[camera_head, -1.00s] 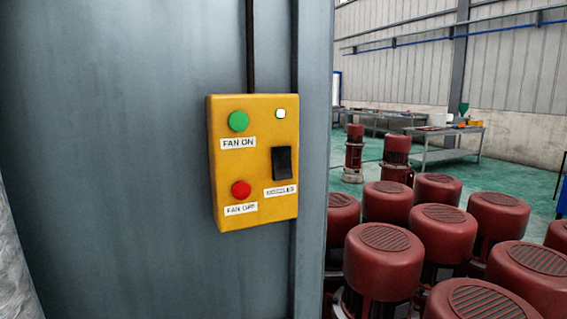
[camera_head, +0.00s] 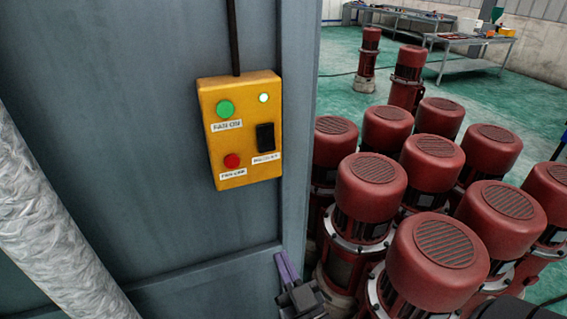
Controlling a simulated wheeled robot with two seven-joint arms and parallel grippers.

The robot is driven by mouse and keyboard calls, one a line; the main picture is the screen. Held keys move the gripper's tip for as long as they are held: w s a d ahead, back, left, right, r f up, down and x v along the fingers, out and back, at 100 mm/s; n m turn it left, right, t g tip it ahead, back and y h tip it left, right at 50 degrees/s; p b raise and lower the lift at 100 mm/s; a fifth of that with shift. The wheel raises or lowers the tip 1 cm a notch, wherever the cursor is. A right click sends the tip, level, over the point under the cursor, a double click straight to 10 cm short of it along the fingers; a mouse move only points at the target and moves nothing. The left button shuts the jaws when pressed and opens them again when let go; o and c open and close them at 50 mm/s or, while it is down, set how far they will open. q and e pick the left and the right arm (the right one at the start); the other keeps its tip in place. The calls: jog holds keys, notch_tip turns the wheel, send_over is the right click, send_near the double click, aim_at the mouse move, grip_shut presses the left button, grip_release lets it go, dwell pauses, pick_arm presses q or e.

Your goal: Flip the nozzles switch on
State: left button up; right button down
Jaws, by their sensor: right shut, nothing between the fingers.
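A yellow control box (camera_head: 240,165) is fixed to the grey wall panel. The black rocker switch (camera_head: 265,138) sits on its right side, above a small white label (camera_head: 266,158) too blurred to read. The box also carries a green FAN ON button (camera_head: 225,109), a red FAN OFF button (camera_head: 232,161) and a small pale lamp (camera_head: 264,98). My right gripper (camera_head: 282,258) shows at the bottom, below and a little right of the box. Its purple fingers are shut, empty and apart from the box. My left gripper is not in view.
The grey panel (camera_head: 130,130) fills the left and middle, with a horizontal ridge below the box. A crinkled silver tube (camera_head: 52,215) slants along the left edge. Several red motors (camera_head: 371,195) crowd the floor at the right. Metal tables (camera_head: 470,40) stand at the back.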

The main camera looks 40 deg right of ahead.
aim_at(267, 142)
pick_arm(q)
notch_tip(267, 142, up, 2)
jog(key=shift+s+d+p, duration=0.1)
jog(key=shift+p, duration=0.45)
pick_arm(e)
notch_tip(267, 142, up, 9)
jog(key=s+d+m+t+h, duration=0.1)
jog(key=s+t+h, duration=0.1)
jog(key=shift+d+f+h, duration=0.2)
jog(key=shift+d+h, duration=0.1)
jog(key=shift+d, duration=0.05)
jog(key=p+x, duration=0.1)
jog(key=x, duration=0.3)
jog(key=w+f+p+x, duration=0.1)
jog(key=x, duration=0.3)
jog(key=f+p+x, duration=0.1)
jog(key=x, duration=0.3)
jog(key=shift+w+d+r, duration=0.15)
jog(key=shift+w+d, duration=0.05)
jog(key=shift+w, duration=0.45)
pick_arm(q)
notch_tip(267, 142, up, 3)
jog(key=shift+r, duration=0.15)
